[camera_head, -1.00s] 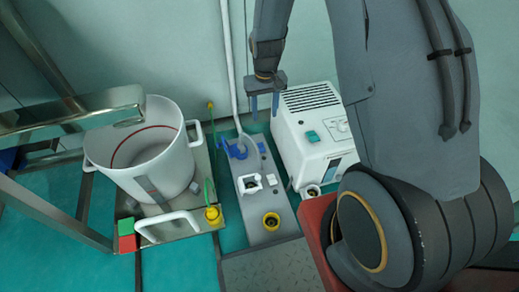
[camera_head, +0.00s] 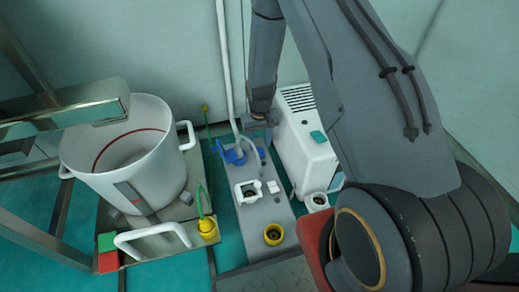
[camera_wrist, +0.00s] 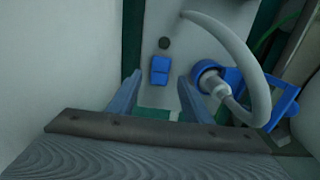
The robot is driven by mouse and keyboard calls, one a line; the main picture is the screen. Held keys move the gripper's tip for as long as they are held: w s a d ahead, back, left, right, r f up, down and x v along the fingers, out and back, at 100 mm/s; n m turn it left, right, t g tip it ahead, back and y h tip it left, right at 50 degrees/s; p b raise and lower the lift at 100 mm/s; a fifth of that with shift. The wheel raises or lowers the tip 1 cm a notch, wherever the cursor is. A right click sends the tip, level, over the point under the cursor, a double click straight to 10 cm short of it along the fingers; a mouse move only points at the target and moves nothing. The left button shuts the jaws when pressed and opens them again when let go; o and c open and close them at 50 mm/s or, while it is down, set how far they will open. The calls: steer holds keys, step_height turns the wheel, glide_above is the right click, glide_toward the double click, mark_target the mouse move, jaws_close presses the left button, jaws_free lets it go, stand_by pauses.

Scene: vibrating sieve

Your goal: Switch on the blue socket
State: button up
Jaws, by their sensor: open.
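The blue socket (camera_head: 233,156) sits at the far end of a grey panel. In the wrist view, the blue socket (camera_wrist: 207,74) is at the right of the jaws, with a grey plug and cable in it and a blue flap open beside it. A small blue rocker switch (camera_wrist: 160,71) lies left of the socket on the same panel. My gripper (camera_head: 260,130) is over the panel's far end, its fingers mostly hidden in the head view. In the wrist view my gripper (camera_wrist: 158,84) is open and empty, the switch showing between its fingertips. I see no contact.
A white socket (camera_head: 248,191) with a white switch (camera_head: 273,186) and a yellow socket (camera_head: 273,235) are nearer on the panel. A white machine (camera_head: 303,150) stands close on the right. A white pot (camera_head: 135,150) is left. A grey pipe (camera_head: 225,70) rises behind.

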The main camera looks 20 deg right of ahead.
mark_target(260, 152)
steer(key=shift+f+b, duration=0.5)
steer(key=shift+f, duration=1.05)
steer(key=shift+c, duration=0.4)
steer(key=c, duration=1)
steer(key=p, duration=0.1)
steer(key=t+p, duration=0.1)
steer(key=p, duration=0.1)
steer(key=shift+s+r, duration=0.2)
steer(key=shift+s, duration=0.2)
steer(key=shift+f+t+p, duration=0.1)
steer(key=shift+t+p, duration=0.5)
steer(key=shift+p, duration=0.2)
